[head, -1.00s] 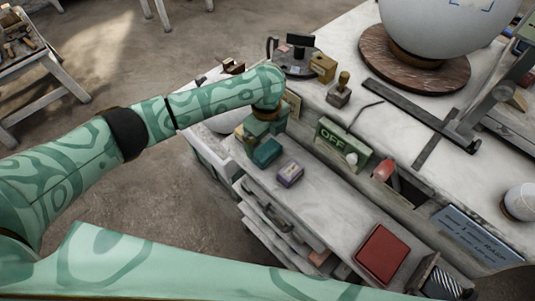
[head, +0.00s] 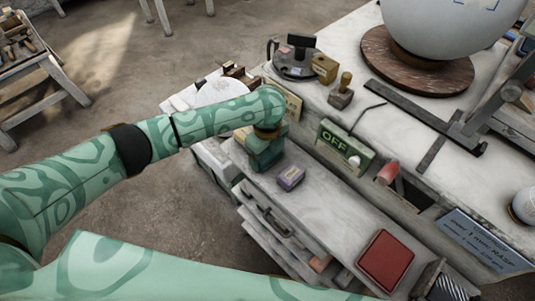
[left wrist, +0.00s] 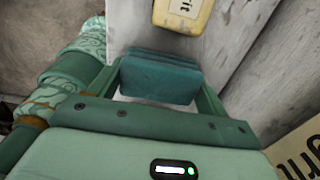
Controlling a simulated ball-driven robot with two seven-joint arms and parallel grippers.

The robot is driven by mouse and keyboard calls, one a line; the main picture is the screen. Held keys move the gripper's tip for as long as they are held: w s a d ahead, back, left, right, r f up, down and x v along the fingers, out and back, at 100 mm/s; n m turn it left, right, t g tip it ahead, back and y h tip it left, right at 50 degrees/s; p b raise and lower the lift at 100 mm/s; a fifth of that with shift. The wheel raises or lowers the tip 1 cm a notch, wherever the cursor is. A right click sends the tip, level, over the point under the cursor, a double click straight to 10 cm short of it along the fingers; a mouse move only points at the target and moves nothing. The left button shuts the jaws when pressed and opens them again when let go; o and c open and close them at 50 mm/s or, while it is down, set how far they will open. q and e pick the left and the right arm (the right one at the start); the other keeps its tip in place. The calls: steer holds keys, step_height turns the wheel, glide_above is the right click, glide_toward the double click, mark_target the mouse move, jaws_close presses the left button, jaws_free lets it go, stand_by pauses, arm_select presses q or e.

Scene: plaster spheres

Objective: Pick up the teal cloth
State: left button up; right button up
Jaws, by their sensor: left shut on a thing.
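The teal cloth (left wrist: 158,80) is a thick folded block between the two fingers of my left gripper (left wrist: 160,88) in the left wrist view. The fingers stand at its left and right ends and the gripper is shut on it. In the head view my left gripper (head: 264,156) points down over the narrow lower shelf at the front of the bench. There the cloth is hard to tell apart from the green gripper. I cannot tell whether the cloth touches the shelf. My right gripper is not in view.
A yellow block (left wrist: 183,12) lies just beyond the cloth. The shelf between purple block and red box is clear.

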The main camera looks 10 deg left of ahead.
arm_select(q)
steer(key=shift+r, duration=0.5)
step_height(320, 180, up, 3)
steer(key=shift+f+p, duration=0.1)
steer(key=shift+p, duration=0.75)
steer(key=s+d+r+p, duration=0.2)
steer(key=s+r+p, duration=0.1)
steer(key=s, duration=0.3)
steer(key=s+d+r+p, duration=0.2)
steer(key=s+r+p, duration=0.1)
steer(key=s+r, duration=0.3)
steer(key=shift+s+d, duration=0.35)
steer(key=shift+s, duration=0.3)
steer(key=shift+r, duration=0.1)
